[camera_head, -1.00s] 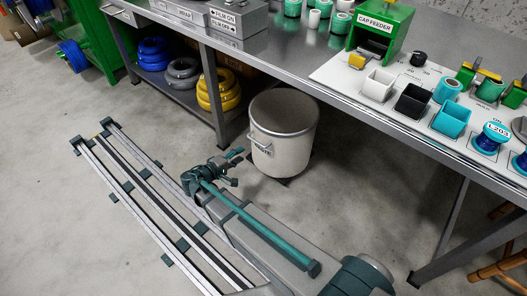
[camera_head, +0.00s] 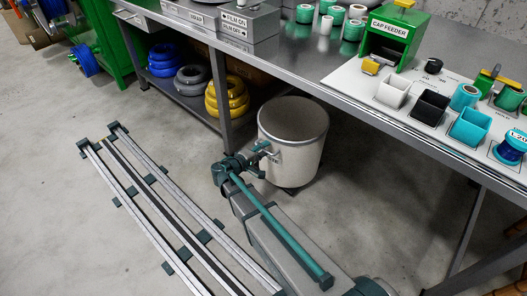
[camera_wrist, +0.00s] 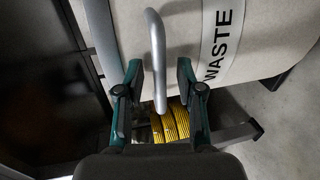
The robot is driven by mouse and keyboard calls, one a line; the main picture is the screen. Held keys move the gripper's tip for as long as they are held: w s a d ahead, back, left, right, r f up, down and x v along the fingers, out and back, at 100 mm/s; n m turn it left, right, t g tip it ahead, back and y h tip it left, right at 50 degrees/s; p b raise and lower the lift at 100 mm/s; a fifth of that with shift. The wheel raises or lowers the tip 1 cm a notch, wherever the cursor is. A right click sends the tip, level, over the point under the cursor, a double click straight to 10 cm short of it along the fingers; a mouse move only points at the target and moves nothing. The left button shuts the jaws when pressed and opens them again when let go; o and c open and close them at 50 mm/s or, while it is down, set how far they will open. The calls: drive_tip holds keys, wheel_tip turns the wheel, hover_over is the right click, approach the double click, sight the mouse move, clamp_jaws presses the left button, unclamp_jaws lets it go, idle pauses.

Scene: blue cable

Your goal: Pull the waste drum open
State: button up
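The waste drum (camera_head: 292,150) is a pale cylinder with a grey rim and top, standing on the floor under the bench's front edge. Its side shows the word WASTE in the wrist view (camera_wrist: 266,30). A bent metal bar handle (camera_wrist: 157,60) stands out from that side. My gripper (camera_head: 265,158) is at the drum's handle side. In the wrist view my gripper (camera_wrist: 158,84) is open, with one finger on each side of the handle bar and gaps visible between. In the head view the gripper hides most of the handle.
The steel bench (camera_head: 285,65) overhangs behind the drum, with a bench leg (camera_head: 220,100) to its left. Yellow coils (camera_head: 228,97) lie on the lower shelf. My rail lies on the floor at the left. The floor in front of the drum is partly clear.

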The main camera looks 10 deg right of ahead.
clamp_jaws()
drive_tip(key=shift+s, duration=0.1)
idle(0.5)
